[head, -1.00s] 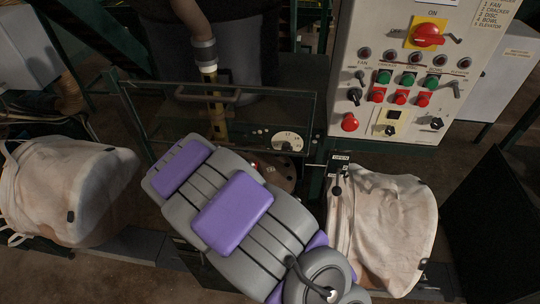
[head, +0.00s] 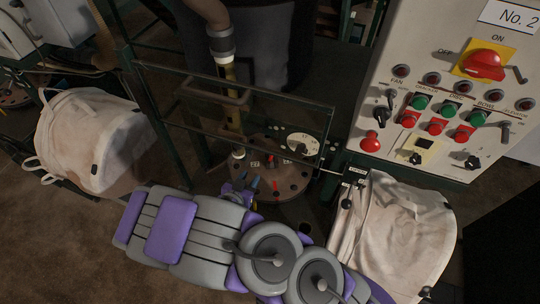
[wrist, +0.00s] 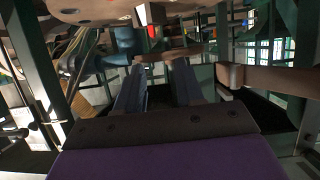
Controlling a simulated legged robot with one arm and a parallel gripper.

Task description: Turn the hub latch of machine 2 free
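Machine 2 bears a "No. 2" plate (head: 508,15) on its control panel in the head view. Its round brown hub disc (head: 292,188) lies behind the glass guard, with dark holes and small red parts; a small red part (head: 271,161) near its middle may be the latch, but I cannot tell. My gripper (head: 250,184) is at the near left edge of the disc, below the guard. In the wrist view my gripper (wrist: 158,88) has two fingers apart with nothing seen between them. A small red part (wrist: 153,32) shows beyond the fingertips there; contact is not visible.
A framed glass guard (head: 240,115) with a handle stands over the hub. A white dial (head: 303,144) is behind it. Pale cloth bags hang at left (head: 92,140) and right (head: 400,235). The control panel (head: 440,70) with knobs, buttons and a red switch rises at right.

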